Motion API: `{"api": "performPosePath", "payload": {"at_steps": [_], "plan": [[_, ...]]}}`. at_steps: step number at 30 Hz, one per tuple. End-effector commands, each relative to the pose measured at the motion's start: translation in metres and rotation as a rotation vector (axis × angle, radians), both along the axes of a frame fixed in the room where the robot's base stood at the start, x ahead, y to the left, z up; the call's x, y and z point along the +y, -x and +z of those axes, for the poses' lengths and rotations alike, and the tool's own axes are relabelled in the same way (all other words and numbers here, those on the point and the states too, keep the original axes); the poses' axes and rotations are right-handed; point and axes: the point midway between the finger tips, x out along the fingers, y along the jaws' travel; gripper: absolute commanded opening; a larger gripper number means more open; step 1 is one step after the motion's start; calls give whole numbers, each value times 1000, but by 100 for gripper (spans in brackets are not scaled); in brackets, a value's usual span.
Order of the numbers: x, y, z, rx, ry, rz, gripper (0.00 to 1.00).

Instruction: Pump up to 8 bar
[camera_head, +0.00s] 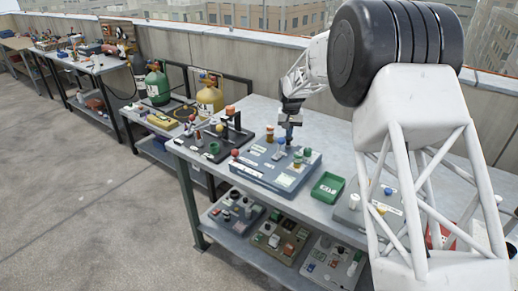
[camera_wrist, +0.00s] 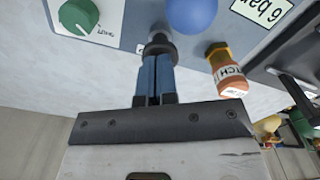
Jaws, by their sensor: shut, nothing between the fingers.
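A blue-grey panel unit (camera_head: 262,177) stands on the front workbench; its edge also shows in the wrist view (camera_wrist: 130,15). A blue ball knob (camera_wrist: 190,14) is at the top of the wrist view, partly cut off. A white label (camera_wrist: 264,12) beside it reads "6 bar". A green knob (camera_wrist: 78,16) is on the panel at upper left. My gripper (camera_wrist: 154,62) is shut and empty, its blue fingers together. Its tips are close to a dark round part below the ball; I cannot tell if they touch. In the head view my gripper (camera_head: 289,138) is over the panel's back part.
A green tray (camera_head: 327,187) is right of the panel, and a dark-based device (camera_head: 214,148) is left. More panels lie on the lower shelf (camera_head: 275,238). Green and yellow cylinders (camera_head: 158,85) stand further back.

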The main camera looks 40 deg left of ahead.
Motion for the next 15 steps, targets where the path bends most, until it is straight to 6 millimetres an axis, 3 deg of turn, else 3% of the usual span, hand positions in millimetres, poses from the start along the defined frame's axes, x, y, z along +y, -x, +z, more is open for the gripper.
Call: {"api": "performPosePath", "payload": {"at_steps": [15], "plan": [[0,0,-11,0,0,0,0]]}}
